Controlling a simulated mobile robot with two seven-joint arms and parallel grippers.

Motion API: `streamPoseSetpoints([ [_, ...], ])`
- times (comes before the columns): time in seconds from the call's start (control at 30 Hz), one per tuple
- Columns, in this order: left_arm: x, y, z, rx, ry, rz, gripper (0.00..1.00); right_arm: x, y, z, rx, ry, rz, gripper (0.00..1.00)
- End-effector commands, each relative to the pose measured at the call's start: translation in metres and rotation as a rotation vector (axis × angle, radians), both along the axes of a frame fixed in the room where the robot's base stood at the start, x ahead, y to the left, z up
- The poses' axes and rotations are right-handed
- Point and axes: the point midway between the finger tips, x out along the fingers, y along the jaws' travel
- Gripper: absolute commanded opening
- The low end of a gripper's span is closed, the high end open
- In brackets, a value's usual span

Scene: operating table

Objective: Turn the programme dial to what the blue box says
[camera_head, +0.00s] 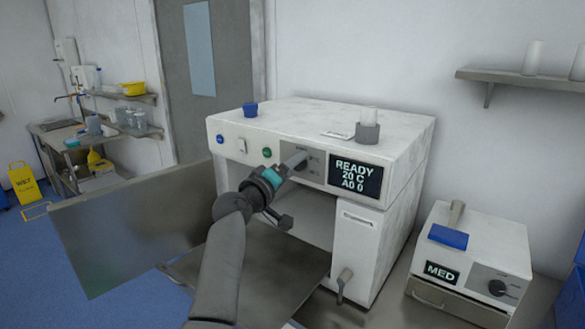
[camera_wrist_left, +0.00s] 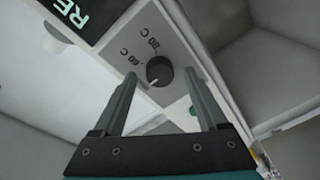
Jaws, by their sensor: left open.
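The black programme dial (camera_wrist_left: 159,70) sits on a grey panel of the white machine (camera_head: 400,150); in the wrist view its white pointer aims toward lower left. Rotated temperature marks beside it are hard to read. My left gripper (camera_head: 298,158) is open in front of the panel and covers the dial in the head view. In the wrist view its fingertips (camera_wrist_left: 161,76) lie on either side of the dial; contact is not clear. A blue box (camera_head: 448,236) lies on the small device at right; no writing on it is readable. My right gripper is out of view.
The machine's display (camera_head: 356,178) reads READY, 20 C, A0 0. Its metal door (camera_head: 135,230) stands open at left. A small blue cup (camera_head: 250,108) and a grey holder (camera_head: 367,132) stand on top. The small device has a MED display (camera_head: 442,272) and its own knob (camera_head: 497,287).

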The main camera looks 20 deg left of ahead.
Motion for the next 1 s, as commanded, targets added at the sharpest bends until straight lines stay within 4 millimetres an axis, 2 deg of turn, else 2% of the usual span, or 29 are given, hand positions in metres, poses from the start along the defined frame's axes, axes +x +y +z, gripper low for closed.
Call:
streamPoseSetpoints([
  [0.33,0.0019,-0.0008,0.0005,-0.001,-0.001,-0.001,0.74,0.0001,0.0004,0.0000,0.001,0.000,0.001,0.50],
  [1.0,0.0016,-0.0004,0.0002,0.000,0.000,0.000,0.00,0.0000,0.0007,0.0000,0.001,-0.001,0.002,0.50],
])
